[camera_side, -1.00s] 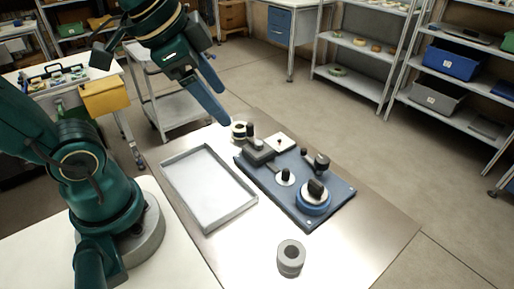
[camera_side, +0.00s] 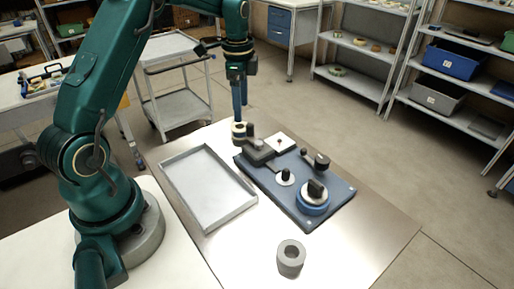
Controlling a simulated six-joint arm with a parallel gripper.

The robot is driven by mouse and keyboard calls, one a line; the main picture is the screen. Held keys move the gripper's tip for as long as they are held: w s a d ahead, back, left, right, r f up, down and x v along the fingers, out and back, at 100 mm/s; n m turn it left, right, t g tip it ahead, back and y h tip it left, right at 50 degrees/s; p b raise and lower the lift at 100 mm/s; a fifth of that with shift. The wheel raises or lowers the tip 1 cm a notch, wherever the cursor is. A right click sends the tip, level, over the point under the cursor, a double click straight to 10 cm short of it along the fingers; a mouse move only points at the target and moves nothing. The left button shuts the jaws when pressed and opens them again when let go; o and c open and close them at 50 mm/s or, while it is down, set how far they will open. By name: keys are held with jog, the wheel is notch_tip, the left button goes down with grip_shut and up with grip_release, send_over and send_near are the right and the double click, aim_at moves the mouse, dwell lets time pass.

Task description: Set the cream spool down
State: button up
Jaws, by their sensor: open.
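The cream spool (camera_side: 238,128) stands on the metal table at the far end, beside the blue base plate. It shows as a small cream and dark ring shape, partly covered by my fingers. The jaws are open. I cannot tell from this view whether a finger touches the spool or reaches into it.
A blue base plate (camera_side: 337,199) carries rollers, blocks and a blue-rimmed reel (camera_side: 313,203). An empty grey tray (camera_side: 207,225) lies to the left. A grey ring (camera_side: 290,262) stands at the front. Bare table (camera_side: 370,240) is at the right front.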

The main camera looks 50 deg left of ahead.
aim_at(240, 131)
jog(key=shift+s+a+f, duration=0.1)
jog(key=shift+s+f, duration=0.05)
jog(key=shift+f, duration=0.3)
jog(key=shift+s+a+f, duration=0.1)
jog(key=shift+f, duration=2.4)
jog(key=shift+c, duration=0.3)
